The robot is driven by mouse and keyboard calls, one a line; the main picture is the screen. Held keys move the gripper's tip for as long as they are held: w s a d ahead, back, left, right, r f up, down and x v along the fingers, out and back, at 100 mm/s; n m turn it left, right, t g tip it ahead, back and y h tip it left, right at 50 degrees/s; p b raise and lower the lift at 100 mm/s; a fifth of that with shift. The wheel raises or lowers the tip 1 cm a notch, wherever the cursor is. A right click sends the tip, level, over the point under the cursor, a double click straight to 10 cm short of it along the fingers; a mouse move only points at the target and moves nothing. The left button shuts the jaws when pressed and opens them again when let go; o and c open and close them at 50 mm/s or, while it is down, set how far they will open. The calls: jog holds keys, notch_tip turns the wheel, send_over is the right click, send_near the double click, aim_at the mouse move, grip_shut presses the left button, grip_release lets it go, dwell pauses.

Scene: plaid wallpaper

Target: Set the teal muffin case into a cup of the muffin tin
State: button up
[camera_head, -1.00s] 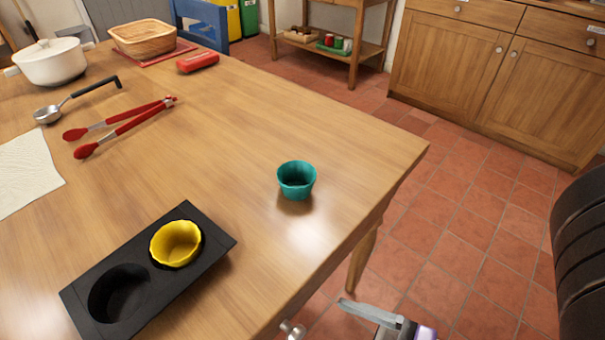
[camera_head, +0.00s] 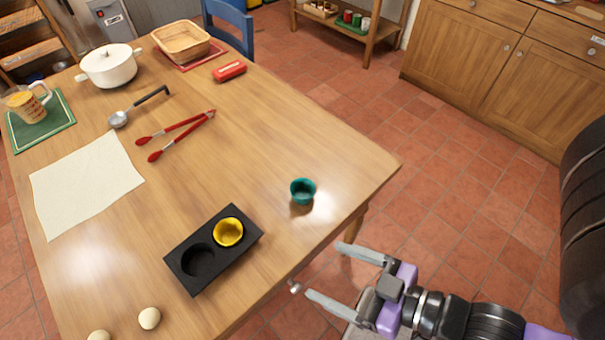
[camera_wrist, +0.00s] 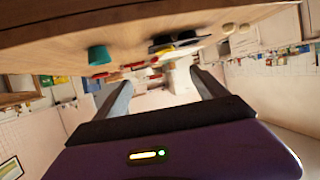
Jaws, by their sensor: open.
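The teal muffin case (camera_head: 303,191) stands upright and empty on the wooden table near its right edge. The black muffin tin (camera_head: 190,268) lies to its left and nearer; it has two cups. A yellow case (camera_head: 228,232) sits in the far cup, and the near cup (camera_head: 198,261) is empty. My gripper (camera_head: 322,271) is open and empty, off the table's right edge and nearer than the teal case. In the wrist view, the picture is upside down; the teal case (camera_wrist: 98,55) shows at upper left, beyond the open fingers (camera_wrist: 160,86).
Two round pale objects, one of them whole (camera_head: 149,318), lie at the table's near edge. Red tongs (camera_head: 177,134), a ladle (camera_head: 138,106), a cloth (camera_head: 85,185) and a white pot (camera_head: 109,66) stand farther back. The table between tin and teal case is clear.

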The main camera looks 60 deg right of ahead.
jog(key=w+d+r+m+g+p, duration=0.1)
jog(key=w+d+r+p, duration=0.25)
jog(key=p, duration=0.35)
jog(key=m+g+h+p, duration=0.3)
jog(key=m+g+h, duration=0.1)
jog(key=m+g, duration=0.25)
send_near(303, 195)
jog(key=w+d+m+g, duration=0.2)
jog(key=m, duration=0.1)
jog(key=w+d+m+g, duration=0.1)
jog(key=shift+w+d+r+y, duration=0.1)
jog(key=shift+d+r+y, duration=0.2)
jog(key=shift+d+r, duration=0.1)
jog(key=shift+w+a+f+m+g+y, duration=0.15)
jog(key=shift+w+f+m+g+y, duration=0.2)
jog(key=shift+f+m+g, duration=0.35)
jog(key=shift+w+a+f+m+g+y, duration=0.15)
jog(key=shift+w+f+m+g+y, duration=0.2)
jog(key=shift+f+m, duration=0.6)
jog(key=shift+w+a+f+m+g+y, duration=0.15)
jog(key=shift+w+f+m+g+y, duration=0.2)
jog(key=shift+f+m+g, duration=0.4)
jog(key=shift+f, duration=0.1)
jog(key=c, duration=1.4)
